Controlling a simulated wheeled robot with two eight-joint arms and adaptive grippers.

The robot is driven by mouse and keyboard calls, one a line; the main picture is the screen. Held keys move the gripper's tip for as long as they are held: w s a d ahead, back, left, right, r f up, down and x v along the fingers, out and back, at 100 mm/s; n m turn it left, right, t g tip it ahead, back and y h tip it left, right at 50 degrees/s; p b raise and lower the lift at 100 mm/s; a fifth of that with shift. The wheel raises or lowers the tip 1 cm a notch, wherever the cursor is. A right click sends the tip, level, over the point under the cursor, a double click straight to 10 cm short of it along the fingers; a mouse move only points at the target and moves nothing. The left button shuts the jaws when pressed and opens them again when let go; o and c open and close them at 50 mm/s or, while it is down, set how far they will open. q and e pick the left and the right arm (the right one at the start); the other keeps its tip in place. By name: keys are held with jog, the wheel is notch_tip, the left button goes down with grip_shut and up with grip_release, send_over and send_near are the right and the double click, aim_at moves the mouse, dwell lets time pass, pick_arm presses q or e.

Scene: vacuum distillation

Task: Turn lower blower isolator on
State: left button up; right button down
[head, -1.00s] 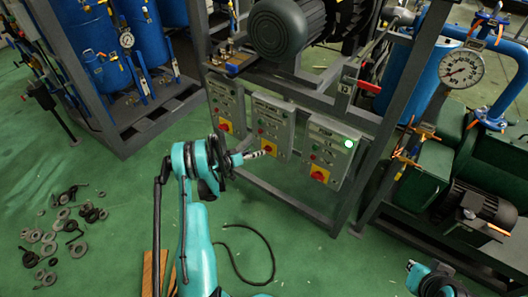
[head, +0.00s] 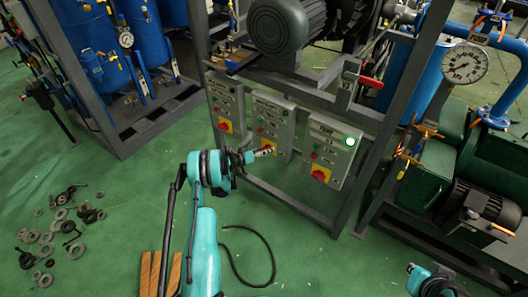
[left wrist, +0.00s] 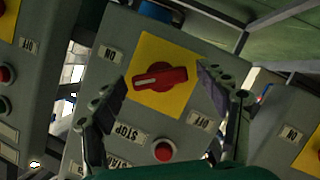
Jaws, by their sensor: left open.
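A red rotary knob (left wrist: 168,78) with a white mark at its left end sits on a yellow plate (left wrist: 147,48) in the left wrist view. An ON label (left wrist: 110,53) is at its upper left and an OFF label (left wrist: 200,120) at its lower right. My left gripper (left wrist: 162,80) is open, one finger on each side of the knob; contact cannot be told. In the head view my left gripper (head: 268,150) is at the lower part of the middle control box (head: 271,118), hiding its knob. My right gripper (head: 411,268) is at the lower right, its jaws unclear.
A left control box (head: 224,100) and a right control box (head: 331,145) with a lit green lamp flank the middle one on a grey frame. A red STOP button (left wrist: 164,150) is near the knob. Loose dark rings (head: 48,240) lie on the green floor.

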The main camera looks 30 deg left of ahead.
pick_arm(q)
jog(key=c, duration=1.2)
jog(key=shift+o, duration=0.2)
jog(key=shift+d+m+y, duration=0.15)
jog(key=shift+m+y, duration=1.45)
jog(key=shift+m, duration=0.7)
jog(key=o, duration=1.2)
jog(key=shift+c, duration=0.2)
